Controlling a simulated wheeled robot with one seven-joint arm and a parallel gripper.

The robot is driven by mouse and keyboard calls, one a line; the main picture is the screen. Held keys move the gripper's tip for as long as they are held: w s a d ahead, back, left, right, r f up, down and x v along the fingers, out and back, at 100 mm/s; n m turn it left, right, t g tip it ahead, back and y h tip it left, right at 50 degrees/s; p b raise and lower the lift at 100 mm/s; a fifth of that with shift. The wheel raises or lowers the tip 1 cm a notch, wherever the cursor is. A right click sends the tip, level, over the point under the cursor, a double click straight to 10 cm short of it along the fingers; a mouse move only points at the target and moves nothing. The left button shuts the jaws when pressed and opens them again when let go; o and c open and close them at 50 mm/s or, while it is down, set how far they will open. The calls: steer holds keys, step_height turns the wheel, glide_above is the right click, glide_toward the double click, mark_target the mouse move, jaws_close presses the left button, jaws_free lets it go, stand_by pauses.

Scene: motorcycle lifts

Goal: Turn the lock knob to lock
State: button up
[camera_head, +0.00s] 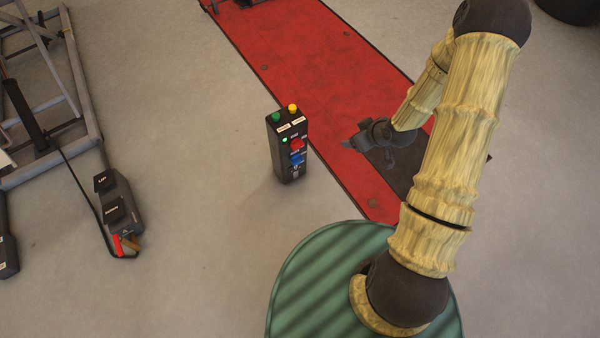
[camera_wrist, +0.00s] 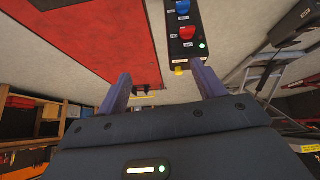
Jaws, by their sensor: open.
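A dark control box (camera_head: 288,168) stands upright on the floor left of my gripper. It has a green and a yellow button on top, a lit green lamp, a red knob (camera_head: 297,144) and a blue knob (camera_head: 297,158) on its front. Their labels are too small to read, so I cannot tell which knob is the lock knob. My gripper (camera_head: 349,143) is open and empty, apart from the box and pointing toward it. In the wrist view, the box shows beyond the fingers (camera_wrist: 161,68), with the red knob (camera_wrist: 187,33) and blue knob (camera_wrist: 183,8) near the top edge.
A red lift platform (camera_head: 290,55) lies on the floor behind and right of the box. A grey lift frame with a black pedal unit (camera_head: 119,205) lies at left. The floor between box and pedal unit is clear. Shelves (camera_wrist: 25,125) show in the wrist view.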

steer(key=s+a+f+t+y+b, duration=0.1)
steer(key=a+f+t+y+b, duration=0.1)
steer(key=f+b, duration=0.6)
steer(key=s+a+f+t+y+b, duration=0.1)
steer(key=f+b, duration=0.7)
steer(key=f, duration=0.9)
steer(key=s+a+f+m+t+y+b, duration=0.1)
steer(key=a+f+t+y+b, duration=0.2)
steer(key=f, duration=0.9)
steer(key=a+t+b, duration=0.1)
steer(key=t+b, duration=0.2)
steer(key=b, duration=0.2)
steer(key=shift+s+a+f, duration=0.15)
steer(key=shift+s+a, duration=0.15)
steer(key=shift+a, duration=0.05)
steer(key=b, duration=0.9)
glide_toward(299, 163)
steer(key=x, duration=0.8)
steer(key=shift+w+f, duration=0.2)
steer(key=shift+w+a+r, duration=0.15)
steer(key=shift+w+a, duration=0.2)
steer(key=shift+w, duration=0.15)
